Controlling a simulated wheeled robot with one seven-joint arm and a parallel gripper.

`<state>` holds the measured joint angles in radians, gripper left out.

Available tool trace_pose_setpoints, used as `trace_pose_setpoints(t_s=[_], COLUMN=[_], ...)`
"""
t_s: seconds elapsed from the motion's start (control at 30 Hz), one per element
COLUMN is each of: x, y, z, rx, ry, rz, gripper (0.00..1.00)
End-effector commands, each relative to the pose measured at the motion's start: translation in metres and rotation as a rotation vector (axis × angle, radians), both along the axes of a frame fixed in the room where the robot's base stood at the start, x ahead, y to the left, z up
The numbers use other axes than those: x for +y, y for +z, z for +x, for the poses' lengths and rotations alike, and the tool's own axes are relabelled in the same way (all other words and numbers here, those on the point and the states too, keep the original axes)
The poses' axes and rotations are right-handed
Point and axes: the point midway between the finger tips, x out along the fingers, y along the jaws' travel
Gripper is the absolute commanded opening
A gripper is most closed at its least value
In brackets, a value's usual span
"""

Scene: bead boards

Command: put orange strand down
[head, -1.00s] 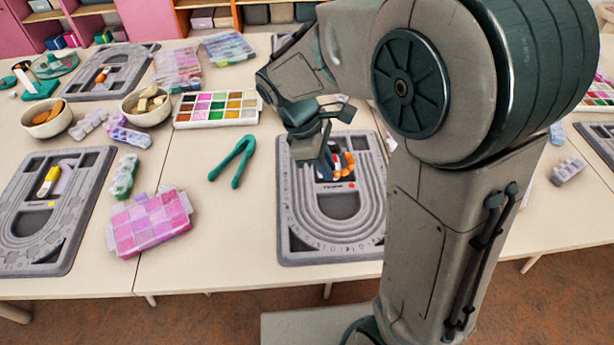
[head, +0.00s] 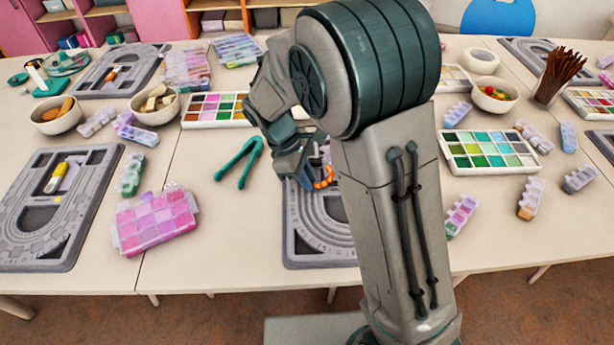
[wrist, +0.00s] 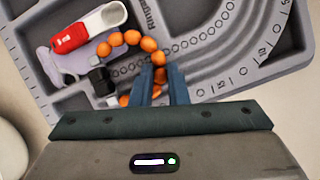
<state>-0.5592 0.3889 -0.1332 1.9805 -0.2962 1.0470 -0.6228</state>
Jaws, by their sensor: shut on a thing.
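The orange strand (wrist: 132,38) is a curved row of round orange beads. In the wrist view it runs from beside the red and white tube to between my fingers. My gripper (wrist: 160,88) is shut on its near end. The strand is over the grey bead board (wrist: 215,75); I cannot tell whether it touches it. In the head view my gripper (head: 302,178) is over the far part of that board (head: 310,242), with a few orange beads (head: 324,178) showing at its right. My arm hides much of the board.
The red and white tube (wrist: 75,36) and a black piece (wrist: 102,82) lie by the strand. Green tongs (head: 238,162) and a pink bead box (head: 155,222) are left of the board. A paint-like bead tray (head: 215,109) stands behind. Bare table shows left of the board.

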Motion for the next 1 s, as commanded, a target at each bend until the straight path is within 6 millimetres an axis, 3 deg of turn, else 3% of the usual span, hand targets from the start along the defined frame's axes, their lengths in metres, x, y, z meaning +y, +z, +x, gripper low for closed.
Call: trace_pose_setpoints(t_s=[0.13, 0.17, 0.2, 0.23, 0.63, 1.0], x=[0.0, 0.0, 0.0, 0.0, 0.003, 0.031], y=[-0.002, -0.001, -0.001, -0.001, 0.008, 0.078], z=[0.0, 0.0, 0.0, 0.0, 0.001, 0.008], rx=[0.0, 0.0, 0.0, 0.0, -0.001, -0.002], ry=[0.0, 0.0, 0.0, 0.0, 0.001, 0.002], rz=[0.0, 0.0, 0.0, 0.0, 0.002, 0.001], gripper=[0.0, 0.2, 0.31, 0.36, 0.36, 0.36])
